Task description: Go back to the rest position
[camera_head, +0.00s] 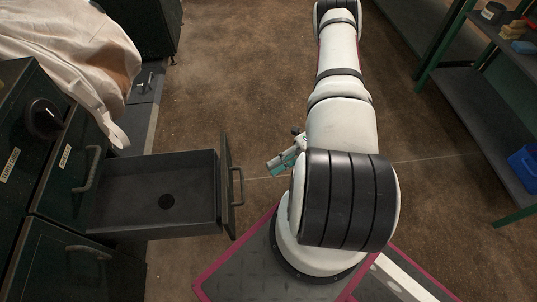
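My white arm with black joint bands rises from my base and reaches to the top edge of the view. What seems to be my gripper (284,160), with teal pads, shows in small part at the left side of the arm. The rest of it is hidden behind the arm, so its opening cannot be told. It is clear of the drawer, to the right of the drawer's handle. I see nothing held in the visible part.
A beige bag (70,45) lies over the cabinets. Green shelving (480,110) stands at right. Brown floor (230,70) is open between.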

